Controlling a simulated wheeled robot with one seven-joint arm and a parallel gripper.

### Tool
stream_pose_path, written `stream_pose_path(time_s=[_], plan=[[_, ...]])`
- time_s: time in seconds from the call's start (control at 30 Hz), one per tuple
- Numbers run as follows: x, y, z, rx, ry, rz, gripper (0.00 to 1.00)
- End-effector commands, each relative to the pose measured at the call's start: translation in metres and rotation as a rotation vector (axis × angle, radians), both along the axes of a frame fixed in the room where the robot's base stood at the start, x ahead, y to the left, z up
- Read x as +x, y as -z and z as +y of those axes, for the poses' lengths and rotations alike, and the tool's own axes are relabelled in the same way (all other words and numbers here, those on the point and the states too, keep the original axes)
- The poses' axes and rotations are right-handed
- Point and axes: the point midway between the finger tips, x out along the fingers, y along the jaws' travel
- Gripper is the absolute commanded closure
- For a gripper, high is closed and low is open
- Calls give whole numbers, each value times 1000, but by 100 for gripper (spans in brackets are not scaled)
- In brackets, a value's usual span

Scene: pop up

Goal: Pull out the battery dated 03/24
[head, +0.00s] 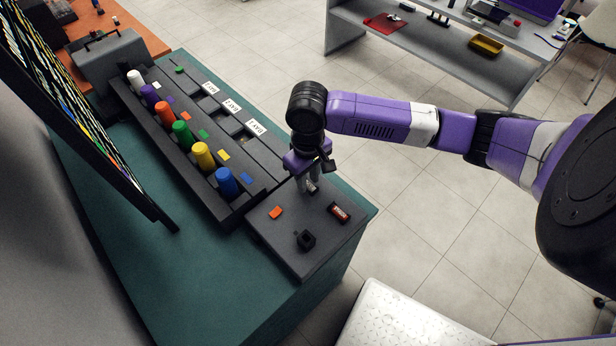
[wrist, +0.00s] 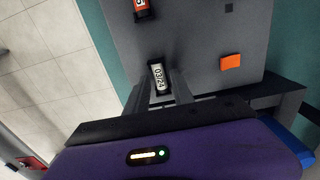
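The battery labelled 03/24 (wrist: 158,76) has a pale label with dark digits and sits at the dark grey panel, between my fingertips in the wrist view. In the head view my gripper (head: 309,184) points down at the panel's upper part and mostly hides this battery (head: 313,188). My gripper (wrist: 160,84) is open, with one finger on each side of the battery; contact is not clear. A second battery, red (head: 339,212), lies in the panel to the right; it also shows at the top of the wrist view (wrist: 141,8).
A rack of coloured cylinders (head: 183,135) stands to the left on the teal table (head: 215,275). A screen (head: 85,110) rises at the far left.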

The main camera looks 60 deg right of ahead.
Motion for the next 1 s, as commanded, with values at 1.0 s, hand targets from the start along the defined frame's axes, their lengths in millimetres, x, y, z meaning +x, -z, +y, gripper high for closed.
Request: stream_pose_path(time_s=[1.0], plan=[[0,-6,0,2,0,-1,100]])
